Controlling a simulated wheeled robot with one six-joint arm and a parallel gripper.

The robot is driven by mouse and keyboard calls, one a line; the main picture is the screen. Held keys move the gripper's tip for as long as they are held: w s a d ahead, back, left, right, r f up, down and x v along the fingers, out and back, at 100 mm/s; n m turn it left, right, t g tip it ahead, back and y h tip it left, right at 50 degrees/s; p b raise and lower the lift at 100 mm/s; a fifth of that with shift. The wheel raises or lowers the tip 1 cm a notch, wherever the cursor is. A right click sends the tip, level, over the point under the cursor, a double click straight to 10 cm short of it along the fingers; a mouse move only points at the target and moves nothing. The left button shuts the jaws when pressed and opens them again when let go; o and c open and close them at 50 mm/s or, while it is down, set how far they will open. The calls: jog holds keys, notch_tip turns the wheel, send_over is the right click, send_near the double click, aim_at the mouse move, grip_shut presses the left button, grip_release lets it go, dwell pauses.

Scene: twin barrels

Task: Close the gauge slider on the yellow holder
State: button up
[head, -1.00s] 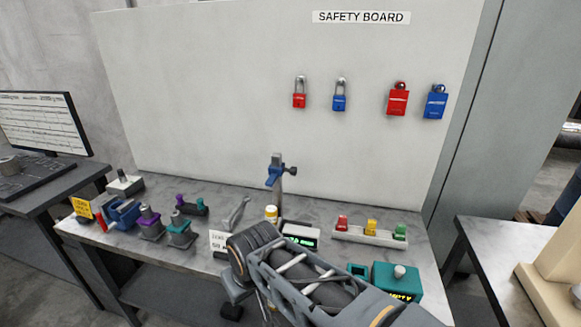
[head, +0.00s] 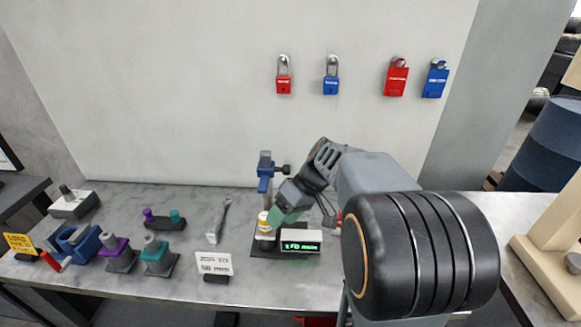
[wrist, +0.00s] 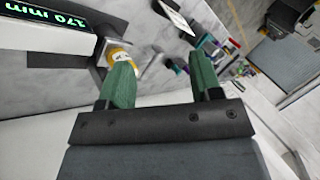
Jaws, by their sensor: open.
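The height gauge has a blue slider (head: 265,170) with a dark knob, high on an upright post. The yellow holder (head: 264,222), a small white-and-yellow cylinder, stands on the dark base below it, with a clear gap between them. Its display (head: 300,240) reads what looks like 170 mm in green. My gripper (head: 284,209) is open and empty, with green fingers just right of the holder and below the slider. In the wrist view, the holder (wrist: 120,57) shows past the left finger of my gripper (wrist: 163,82). The display (wrist: 45,22) is at the upper left. The slider is not visible there.
A white sign (head: 214,263) and a wrench-like tool (head: 220,220) are left of the gauge. Purple and teal gripped blocks (head: 118,255) and a blue vise (head: 77,243) stand further left. Padlocks (head: 331,82) hang on the board behind.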

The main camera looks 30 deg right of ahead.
aim_at(288, 169)
jog(key=w+d+r+n+t+y, duration=0.1)
jog(key=w+d+n+t+y, duration=0.35)
jog(key=d, duration=0.55)
jog(key=w+d+r+n+t+y, duration=0.25)
jog(key=w+d+y, duration=0.2)
jog(key=d, duration=0.45)
jog(key=p+x, duration=0.1)
jog(key=x, duration=0.3)
jog(key=p+x, duration=0.2)
jog(key=x, duration=0.2)
jog(key=f+p+x, duration=0.1)
jog(key=x, duration=0.3)
jog(key=shift+s+a+p, duration=0.25)
jog(key=shift+a+p, duration=0.05)
jog(key=shift+p, duration=0.1)
